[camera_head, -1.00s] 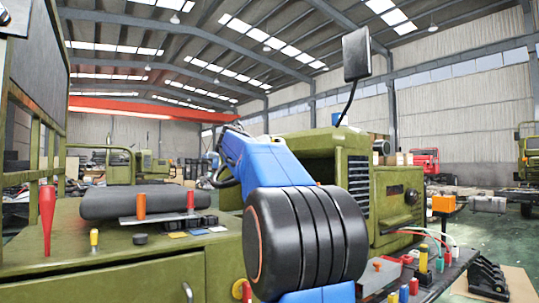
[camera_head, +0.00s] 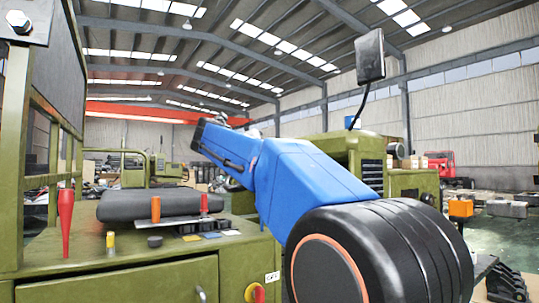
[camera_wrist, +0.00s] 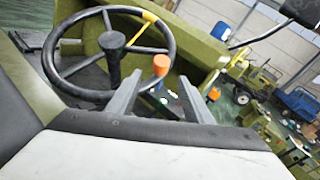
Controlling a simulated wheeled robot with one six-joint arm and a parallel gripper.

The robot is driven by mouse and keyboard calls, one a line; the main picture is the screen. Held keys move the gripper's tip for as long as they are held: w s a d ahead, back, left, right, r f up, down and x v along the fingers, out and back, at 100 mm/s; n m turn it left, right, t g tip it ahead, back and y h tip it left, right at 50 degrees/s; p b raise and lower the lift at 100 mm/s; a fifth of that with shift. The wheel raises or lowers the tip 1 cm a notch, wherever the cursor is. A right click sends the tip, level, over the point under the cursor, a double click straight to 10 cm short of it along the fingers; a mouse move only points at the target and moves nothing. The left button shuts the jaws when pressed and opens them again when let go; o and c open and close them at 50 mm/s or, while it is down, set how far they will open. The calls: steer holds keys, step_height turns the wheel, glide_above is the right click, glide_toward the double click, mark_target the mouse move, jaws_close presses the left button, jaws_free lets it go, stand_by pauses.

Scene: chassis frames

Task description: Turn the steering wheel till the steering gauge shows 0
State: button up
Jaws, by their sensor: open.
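The steering wheel (camera_wrist: 66,76) shows in the wrist view at upper left, with a thin black rim, a dark hub post and a yellow spoke at upper right. I cannot tell whether the fingers straddle the rim. No readable steering gauge shows. The head view shows only my blue arm, not the gripper or wheel.
A dark seat cushion (camera_head: 140,203) lies on the green chassis deck. A red peg (camera_head: 66,215), an orange peg (camera_head: 155,208) and small parts stand around it. A mirror (camera_head: 369,56) rises on a stalk at right. Green sheet metal surrounds the wheel closely.

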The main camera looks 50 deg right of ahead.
steer(key=shift+v, duration=1.3)
